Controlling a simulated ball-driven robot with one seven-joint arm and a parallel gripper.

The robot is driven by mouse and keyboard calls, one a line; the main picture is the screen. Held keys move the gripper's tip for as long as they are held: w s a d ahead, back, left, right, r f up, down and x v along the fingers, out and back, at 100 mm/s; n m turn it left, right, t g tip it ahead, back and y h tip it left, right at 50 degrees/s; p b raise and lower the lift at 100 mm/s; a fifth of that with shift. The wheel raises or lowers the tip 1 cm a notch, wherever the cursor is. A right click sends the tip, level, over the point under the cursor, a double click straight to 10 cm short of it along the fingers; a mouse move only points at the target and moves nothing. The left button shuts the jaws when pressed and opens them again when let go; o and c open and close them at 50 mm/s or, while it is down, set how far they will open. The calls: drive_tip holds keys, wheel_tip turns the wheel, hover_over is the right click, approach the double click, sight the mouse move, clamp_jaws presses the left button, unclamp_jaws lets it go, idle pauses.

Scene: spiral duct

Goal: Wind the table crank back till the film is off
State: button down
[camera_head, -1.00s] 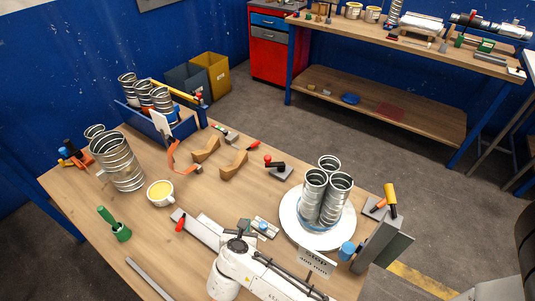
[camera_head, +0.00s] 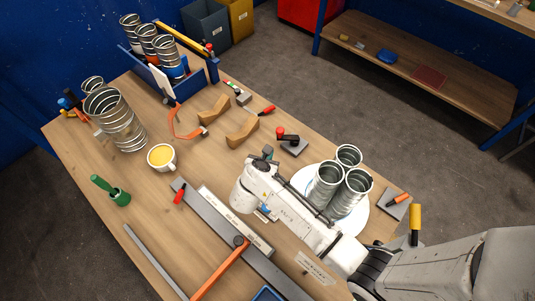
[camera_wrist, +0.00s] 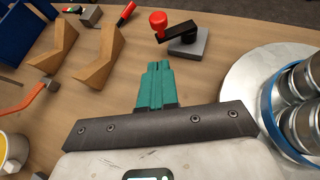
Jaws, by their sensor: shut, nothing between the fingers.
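A small crank with a red knob (camera_head: 280,131) and a black arm sits on a grey block (camera_head: 294,147). In the wrist view the knob (camera_wrist: 158,20) and block (camera_wrist: 188,44) are just beyond my fingertips, apart from them. My gripper (camera_head: 268,150) has its teal fingers (camera_wrist: 158,66) shut and empty. Several spiral ducts (camera_head: 346,184) stand upright, bundled on a round white turntable (camera_head: 364,216). In the wrist view a blue band (camera_wrist: 268,108) curves around the near side of the ducts. My arm hides part of the turntable in the head view.
Two wooden cradles (camera_head: 242,133) lie left of the crank. A yellow handle (camera_head: 415,222) stands at the right edge.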

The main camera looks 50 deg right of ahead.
sight(278, 134)
drive_tip(key=shift+w+d+r+b+x, duration=0.15)
drive_tip(key=shift+r+b+x, duration=0.3)
drive_tip(key=shift+x, duration=1.15)
drive_tip(key=shift+d+r+b+x, duration=0.15)
drive_tip(key=shift+b+x, duration=0.45)
drive_tip(key=shift+x, duration=1)
drive_tip(key=shift+w+d+r+b+x, duration=0.2)
drive_tip(key=shift+b+x, duration=0.35)
drive_tip(key=shift+x, duration=1)
drive_tip(key=shift+s+a, duration=0.1)
